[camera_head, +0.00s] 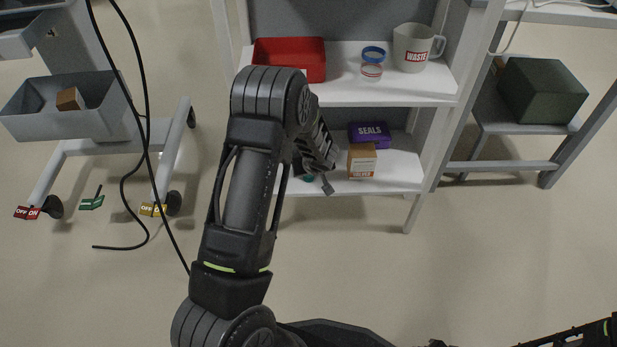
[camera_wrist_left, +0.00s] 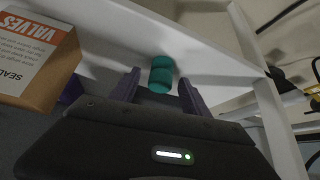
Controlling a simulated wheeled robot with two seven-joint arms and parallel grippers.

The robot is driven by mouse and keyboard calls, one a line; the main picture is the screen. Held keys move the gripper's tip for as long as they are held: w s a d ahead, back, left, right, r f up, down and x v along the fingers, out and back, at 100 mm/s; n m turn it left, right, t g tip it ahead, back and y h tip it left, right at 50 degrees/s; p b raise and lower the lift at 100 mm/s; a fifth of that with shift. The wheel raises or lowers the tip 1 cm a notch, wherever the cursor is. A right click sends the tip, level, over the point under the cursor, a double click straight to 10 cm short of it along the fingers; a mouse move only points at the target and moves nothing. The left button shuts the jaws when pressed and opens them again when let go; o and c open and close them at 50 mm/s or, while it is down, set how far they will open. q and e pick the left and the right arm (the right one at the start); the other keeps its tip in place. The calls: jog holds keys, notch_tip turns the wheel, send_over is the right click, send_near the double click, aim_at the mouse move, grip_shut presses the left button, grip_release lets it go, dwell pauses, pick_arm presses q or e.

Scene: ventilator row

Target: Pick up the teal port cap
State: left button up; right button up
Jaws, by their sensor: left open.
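The teal port cap (camera_wrist_left: 160,74) is a small ribbed cylinder on the white lower shelf, near its edge. In the left wrist view it stands between the tips of my left gripper (camera_wrist_left: 160,84), which is open with one finger on each side. A gap shows beside each finger, and the jaws are not closed on it. In the head view only a sliver of teal (camera_head: 308,179) shows beside my left gripper (camera_head: 322,182), and the arm hides the rest. Part of my right arm shows at the bottom right edge; its jaws cannot be made out.
On the same shelf are an orange-and-white valves box (camera_head: 361,161) and a purple seals box (camera_head: 369,134). The upper shelf (camera_head: 430,92) holds a red bin (camera_head: 290,56), a blue-lidded jar (camera_head: 372,64) and a waste mug (camera_head: 412,48). A shelf post (camera_wrist_left: 277,125) stands right of the gripper.

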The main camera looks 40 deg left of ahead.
dwell(0.6)
pick_arm(q)
grip_shut()
dwell(0.4)
